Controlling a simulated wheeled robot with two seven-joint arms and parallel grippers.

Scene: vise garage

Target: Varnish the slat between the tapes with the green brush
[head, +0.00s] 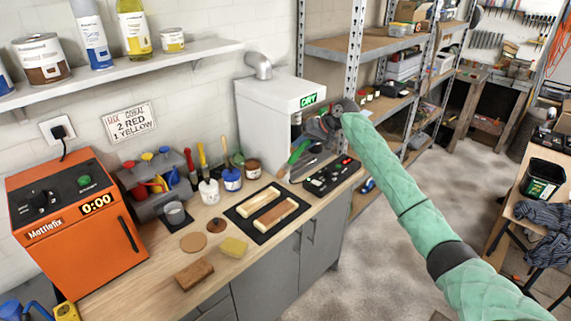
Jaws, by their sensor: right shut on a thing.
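My right gripper (322,127) is at the end of the green-sleeved arm, in front of the white cabinet. It is shut on a green brush (298,152) that hangs tilted down to the left, its tip above the back of the bench and apart from the slats. Two slats lie on a black mat (240,215): a pale slat (258,202) and, in front of it, a browner slat (275,214) with pale ends. I cannot make out the tapes clearly. My left gripper is out of view.
Pots with upright brush handles, including a blue-labelled pot (231,179), stand behind the mat. A black button panel (330,175) lies right of it. A yellow sponge (234,247) and brown block (194,274) lie in front. An orange oven (72,222) stands left.

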